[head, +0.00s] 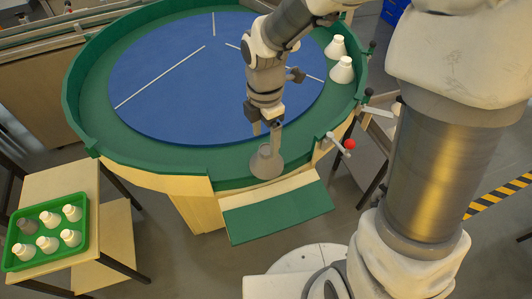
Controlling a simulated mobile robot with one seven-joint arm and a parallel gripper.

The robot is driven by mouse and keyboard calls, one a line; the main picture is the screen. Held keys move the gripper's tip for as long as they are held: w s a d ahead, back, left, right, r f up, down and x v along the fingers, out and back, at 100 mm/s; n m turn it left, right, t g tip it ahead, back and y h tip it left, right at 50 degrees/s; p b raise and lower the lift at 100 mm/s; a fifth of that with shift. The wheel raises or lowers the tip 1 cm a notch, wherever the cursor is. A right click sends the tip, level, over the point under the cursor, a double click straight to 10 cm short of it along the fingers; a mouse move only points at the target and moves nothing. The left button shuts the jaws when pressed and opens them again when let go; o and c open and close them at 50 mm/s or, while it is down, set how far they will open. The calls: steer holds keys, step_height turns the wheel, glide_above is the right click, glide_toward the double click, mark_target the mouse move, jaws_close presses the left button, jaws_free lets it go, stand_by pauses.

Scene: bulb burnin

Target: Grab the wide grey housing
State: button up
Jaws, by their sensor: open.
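A wide grey housing (267,164), cone-shaped with a narrow neck, stands upright on the green rim (225,160) at the near edge of the round table. My gripper (266,142) points down right above it, with its open fingers at the housing's neck. I cannot tell whether the fingers touch it.
Two white housings (342,70) stand on the rim at the right. A lever with a red knob (349,144) sticks out on the right side. A green sloped board (278,212) lies in front of the table. The blue disc (180,80) is bare apart from thin white strips.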

mark_target(265, 149)
step_height(265, 149, down, 3)
steer(key=shift+s+f+b, duration=0.1)
steer(key=shift+f+b, duration=0.05)
steer(key=shift+b, duration=0.15)
steer(key=shift+c, duration=0.3)
jaws_close()
stand_by(1.0)
